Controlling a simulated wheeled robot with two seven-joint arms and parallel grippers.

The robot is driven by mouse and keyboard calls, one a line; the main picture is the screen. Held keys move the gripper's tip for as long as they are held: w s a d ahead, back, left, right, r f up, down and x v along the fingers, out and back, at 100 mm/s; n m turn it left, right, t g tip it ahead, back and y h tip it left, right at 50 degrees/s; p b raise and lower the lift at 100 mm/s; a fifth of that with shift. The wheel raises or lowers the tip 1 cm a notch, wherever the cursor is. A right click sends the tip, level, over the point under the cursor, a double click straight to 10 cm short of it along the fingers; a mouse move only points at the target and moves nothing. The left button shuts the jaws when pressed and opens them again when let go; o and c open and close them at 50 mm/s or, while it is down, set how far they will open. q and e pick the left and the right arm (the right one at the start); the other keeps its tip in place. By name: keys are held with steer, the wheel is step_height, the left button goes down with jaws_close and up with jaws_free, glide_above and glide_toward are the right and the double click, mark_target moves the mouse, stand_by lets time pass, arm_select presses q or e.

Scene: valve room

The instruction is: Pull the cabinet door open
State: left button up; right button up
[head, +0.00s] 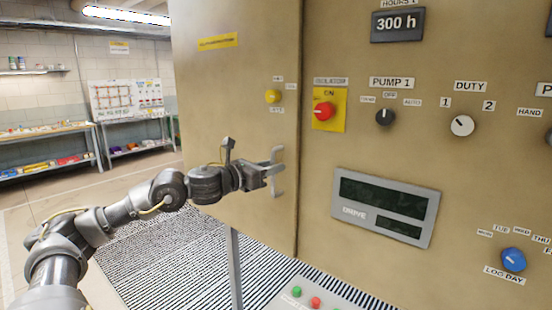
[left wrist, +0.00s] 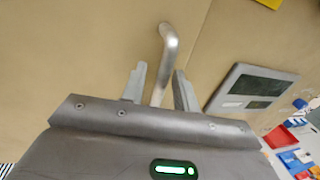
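The tan cabinet door (head: 225,100) fills the middle left of the head view and looks flush with the panel to its right. Its grey bar handle (head: 278,187) stands near the door's right edge. My left gripper (head: 272,164) is at the handle's upper part. In the left wrist view the handle (left wrist: 170,48) runs down between the two fingers of my left gripper (left wrist: 160,88). The fingers are apart, with a gap visible on each side of the bar. The handle's lower end is hidden behind the gripper body there. My right gripper is not in view.
Right of the door is a panel with a red switch (head: 323,111), knobs and a grey drive display (head: 385,208). A low console with buttons (head: 316,302) and a grey post (head: 234,268) stand in front. Striped floor (head: 165,255) lies below; shelves (head: 45,150) stand far left.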

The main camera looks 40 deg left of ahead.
arm_select(q)
steer(key=shift+w+d, duration=0.15)
steer(key=shift+w, duration=0.25)
jaws_close()
